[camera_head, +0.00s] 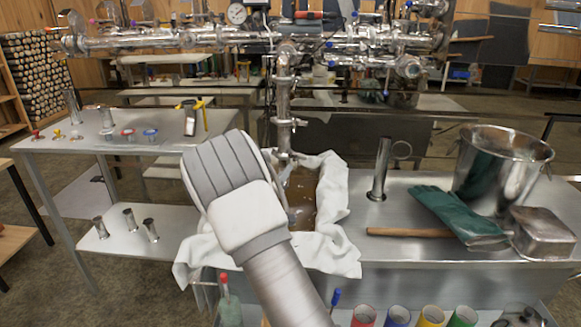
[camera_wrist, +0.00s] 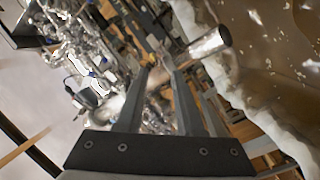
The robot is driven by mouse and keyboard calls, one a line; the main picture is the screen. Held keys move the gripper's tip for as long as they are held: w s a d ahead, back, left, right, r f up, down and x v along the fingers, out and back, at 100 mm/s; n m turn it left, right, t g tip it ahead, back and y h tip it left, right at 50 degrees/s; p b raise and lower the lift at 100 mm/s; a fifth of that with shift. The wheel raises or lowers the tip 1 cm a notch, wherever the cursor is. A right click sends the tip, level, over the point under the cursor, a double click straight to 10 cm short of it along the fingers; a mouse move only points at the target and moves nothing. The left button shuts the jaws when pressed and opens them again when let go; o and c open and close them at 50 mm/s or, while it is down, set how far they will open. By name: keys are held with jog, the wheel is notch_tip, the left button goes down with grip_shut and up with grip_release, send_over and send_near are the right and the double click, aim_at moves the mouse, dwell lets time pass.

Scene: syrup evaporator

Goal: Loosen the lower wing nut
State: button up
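In the head view a steel vertical pipe (camera_head: 283,95) hangs from the manifold, with a clamp (camera_head: 291,122) low on it. The lower wing nut cannot be made out there; my forearm and wrist cover part of this area. In the wrist view my gripper (camera_wrist: 159,68) has its two dark fingers apart, with a gap between them along their length. A small brass-coloured piece (camera_wrist: 150,59) shows right at the fingertips; I cannot tell whether it is the wing nut or whether the fingers touch it. A steel pipe end (camera_wrist: 209,42) is just right of the tips.
A cloth-lined vat (camera_head: 335,215) of brown syrup (camera_head: 302,196) lies below the pipe. On the right bench are a steel cylinder (camera_head: 381,168), green gloves (camera_head: 452,211), a bucket (camera_head: 490,170) and a metal box (camera_head: 543,236). The left table (camera_head: 90,160) holds small parts.

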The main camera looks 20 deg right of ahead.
aim_at(295, 159)
jog(key=x, duration=0.7)
jog(key=shift+b, duration=0.45)
grip_shut()
